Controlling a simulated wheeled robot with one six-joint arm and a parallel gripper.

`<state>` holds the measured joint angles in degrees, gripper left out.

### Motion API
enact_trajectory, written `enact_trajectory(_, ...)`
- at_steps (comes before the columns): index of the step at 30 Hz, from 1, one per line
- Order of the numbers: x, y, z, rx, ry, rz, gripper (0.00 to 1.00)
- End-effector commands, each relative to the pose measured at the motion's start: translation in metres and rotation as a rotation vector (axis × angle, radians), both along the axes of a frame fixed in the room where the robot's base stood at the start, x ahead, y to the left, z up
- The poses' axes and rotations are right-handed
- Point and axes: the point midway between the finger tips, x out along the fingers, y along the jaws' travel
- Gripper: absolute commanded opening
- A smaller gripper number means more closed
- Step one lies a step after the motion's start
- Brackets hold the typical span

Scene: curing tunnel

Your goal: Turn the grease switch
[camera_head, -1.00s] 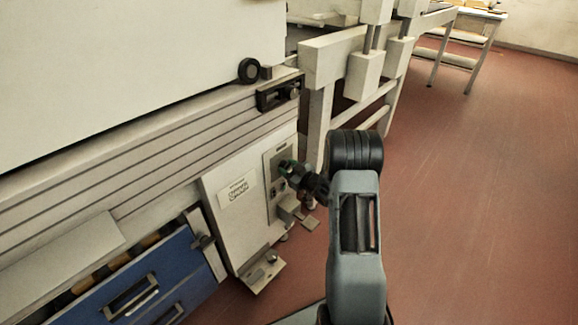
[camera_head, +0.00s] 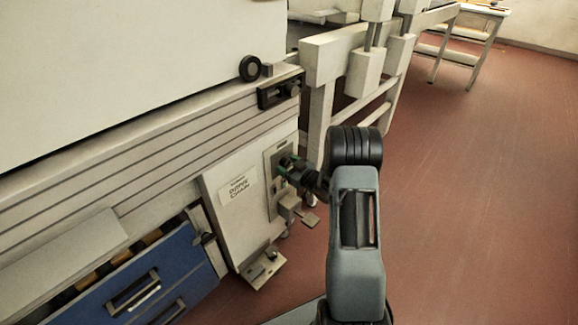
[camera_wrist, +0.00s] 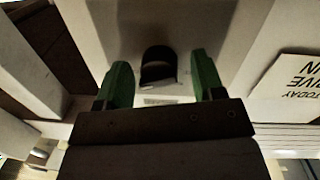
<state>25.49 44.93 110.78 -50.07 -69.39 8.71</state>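The grease switch appears in the wrist view as a dark rounded knob (camera_wrist: 158,66) on a pale panel plate (camera_wrist: 190,25). My gripper (camera_wrist: 158,80) has its two green fingers apart, one on each side of the knob, with gaps to both. In the head view my gripper (camera_head: 284,164) is at the plate (camera_head: 270,190) on the right part of the white cabinet. There the gripper hides the knob, and contact with it cannot be made out.
A white sign (camera_head: 238,188) is on the cabinet left of the plate. Small brackets (camera_head: 290,208) jut out below my gripper. A blue drawer unit (camera_head: 140,280) stands at the lower left. A pale machine frame (camera_head: 318,115) rises behind. Red floor (camera_head: 480,200) is clear at right.

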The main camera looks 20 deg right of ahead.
Motion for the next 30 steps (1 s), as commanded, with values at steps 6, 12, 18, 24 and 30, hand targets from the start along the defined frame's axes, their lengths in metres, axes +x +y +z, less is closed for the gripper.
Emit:
enact_trajectory(6,0.000,-0.001,0.001,-0.002,-0.002,-0.002,0.64)
enact_trajectory(12,-0.012,-0.006,0.003,-0.001,-0.002,-0.004,0.64)
enact_trajectory(18,-0.048,-0.020,0.007,0.001,0.000,-0.006,0.64)
enact_trajectory(24,-0.086,-0.034,0.009,0.000,0.000,-0.005,0.64)
enact_trajectory(30,-0.113,-0.044,0.011,-0.001,-0.001,-0.005,0.64)
